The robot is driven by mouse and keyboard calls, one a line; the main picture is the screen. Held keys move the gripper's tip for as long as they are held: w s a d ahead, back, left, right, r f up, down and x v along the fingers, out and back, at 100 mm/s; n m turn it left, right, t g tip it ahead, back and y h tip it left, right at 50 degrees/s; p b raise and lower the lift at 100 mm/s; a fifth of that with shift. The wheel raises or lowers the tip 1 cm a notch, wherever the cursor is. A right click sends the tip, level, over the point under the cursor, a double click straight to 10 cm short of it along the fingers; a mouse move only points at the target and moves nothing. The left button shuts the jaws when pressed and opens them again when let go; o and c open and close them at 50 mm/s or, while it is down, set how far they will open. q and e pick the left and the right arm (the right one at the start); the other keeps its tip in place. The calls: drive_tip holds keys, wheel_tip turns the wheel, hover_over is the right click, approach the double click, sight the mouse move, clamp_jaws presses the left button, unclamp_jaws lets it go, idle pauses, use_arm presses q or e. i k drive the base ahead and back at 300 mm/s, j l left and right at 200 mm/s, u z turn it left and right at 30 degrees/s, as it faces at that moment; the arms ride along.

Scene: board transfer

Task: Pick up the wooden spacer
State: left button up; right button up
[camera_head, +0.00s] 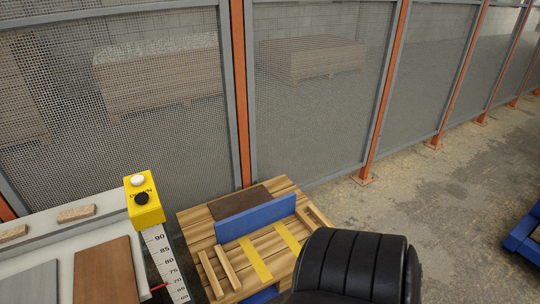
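Two narrow wooden strips that look like spacers, an outer one (211,275) and an inner one (227,269), lie side by side on the left part of a wooden pallet (197,226). Another wooden strip (312,224) shows at the pallet's right side. Short wooden blocks (76,213) lie on the grey bench at left. I cannot tell which piece the task names. Neither of my grippers is in view. A black ribbed part, which seems to be my own arm, hides the pallet's lower right.
A blue upright panel (255,216) stands on the pallet, with yellow stripes (255,260) before it. A yellow button box (144,200) and a ruler (166,264) edge the bench. A brown board (105,273) lies there.

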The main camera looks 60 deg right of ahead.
sight(227, 267)
drive_tip(key=z, duration=1.6)
